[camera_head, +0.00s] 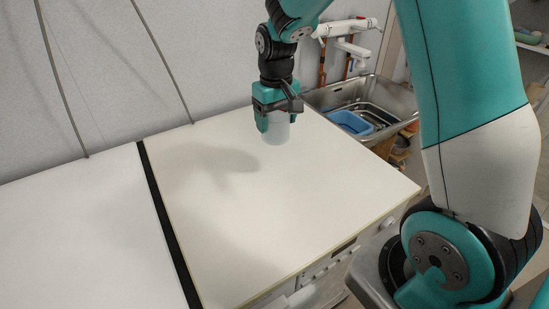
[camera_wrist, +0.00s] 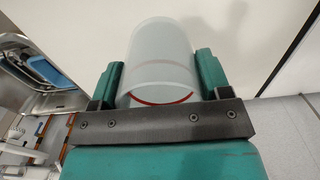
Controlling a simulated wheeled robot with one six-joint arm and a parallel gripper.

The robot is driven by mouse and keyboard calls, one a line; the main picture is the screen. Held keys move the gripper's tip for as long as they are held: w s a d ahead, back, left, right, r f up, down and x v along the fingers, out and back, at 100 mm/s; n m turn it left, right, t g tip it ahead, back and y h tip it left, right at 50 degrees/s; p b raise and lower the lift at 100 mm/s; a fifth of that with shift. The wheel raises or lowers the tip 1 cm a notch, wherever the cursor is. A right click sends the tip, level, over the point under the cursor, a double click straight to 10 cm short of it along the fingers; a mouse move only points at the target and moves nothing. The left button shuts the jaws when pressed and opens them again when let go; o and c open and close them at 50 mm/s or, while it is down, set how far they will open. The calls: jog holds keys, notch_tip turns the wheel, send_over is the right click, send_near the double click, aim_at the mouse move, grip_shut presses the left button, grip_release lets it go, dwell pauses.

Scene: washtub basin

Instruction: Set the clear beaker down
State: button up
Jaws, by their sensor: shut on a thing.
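The clear beaker (camera_head: 276,132) is a translucent, pale cylinder held upright between the fingers of my gripper (camera_head: 276,118) in the head view. It hangs over the back right part of the white top (camera_head: 300,215). In the wrist view the beaker (camera_wrist: 161,58) lies between the two teal fingers of my gripper (camera_wrist: 160,80), with a red curved line near its close end. The gripper is shut on it. A shadow lies on the white top to the left of the beaker. I cannot tell the exact height of its base above the surface.
A metal sink (camera_head: 395,101) with a blue tub (camera_head: 350,122) stands at the right behind the white top. A white tap (camera_head: 348,27) is on the wall above it. A dark gap (camera_head: 165,222) separates the top from another white surface (camera_head: 70,235). The white top is bare.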

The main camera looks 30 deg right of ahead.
notch_tip(320, 180, down, 12)
jog(key=shift+f+p, duration=0.1)
jog(key=shift+p, duration=0.45)
jog(key=shift+f, duration=0.1)
jog(key=o, duration=0.9)
